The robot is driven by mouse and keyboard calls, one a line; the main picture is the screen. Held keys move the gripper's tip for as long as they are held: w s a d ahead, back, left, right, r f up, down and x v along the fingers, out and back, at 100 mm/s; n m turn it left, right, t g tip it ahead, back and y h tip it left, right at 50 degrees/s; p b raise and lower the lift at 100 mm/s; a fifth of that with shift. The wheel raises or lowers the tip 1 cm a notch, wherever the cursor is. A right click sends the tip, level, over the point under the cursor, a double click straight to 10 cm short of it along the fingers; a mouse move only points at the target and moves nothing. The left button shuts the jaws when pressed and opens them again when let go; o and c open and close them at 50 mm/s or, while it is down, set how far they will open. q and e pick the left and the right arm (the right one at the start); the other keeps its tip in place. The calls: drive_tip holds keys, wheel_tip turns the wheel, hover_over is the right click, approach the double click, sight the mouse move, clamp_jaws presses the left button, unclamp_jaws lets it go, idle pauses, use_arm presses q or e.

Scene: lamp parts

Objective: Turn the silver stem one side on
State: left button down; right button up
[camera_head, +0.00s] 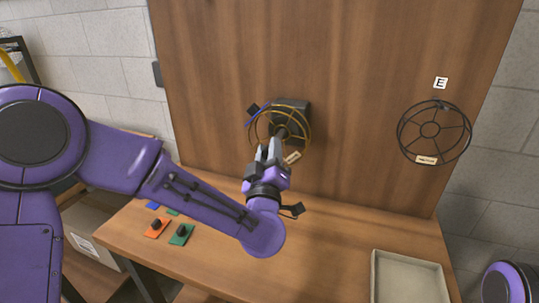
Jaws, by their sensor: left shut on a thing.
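The lamp fixture on the upright wooden panel has a dark square mount (292,108) with a brass-coloured wire cage (309,122) in front of it. A grey stem (282,132) sticks out from the middle of the cage toward me; it looks dark in this light. My left gripper (272,148) reaches up to the fixture from below and is shut on the stem's near end. The fingers hide part of the stem and the cage's lower left. My right gripper is out of view.
A dark wire cage (457,152) hangs on the panel at right, under a sign marked E (440,83). An empty tray (408,280) stands on the bench (320,235) at front right. Orange (156,229) and green (181,235) pieces lie at left.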

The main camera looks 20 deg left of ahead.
use_arm(q)
drive_tip(key=shift+f+n+g+y, duration=0.1)
drive_tip(key=shift+n+g+y, duration=0.2)
drive_tip(key=shift+n, duration=0.8)
drive_tip(key=c, duration=0.9)
unclamp_jaws()
drive_tip(key=shift+s+d+f+b, duration=0.1)
drive_tip(key=shift+s+d+b, duration=0.05)
drive_tip(key=shift+s+b, duration=0.2)
drive_tip(key=b+v, duration=0.2)
drive_tip(key=v, duration=0.7)
drive_tip(key=shift+s+d, duration=0.15)
drive_tip(key=shift+s, duration=0.25)
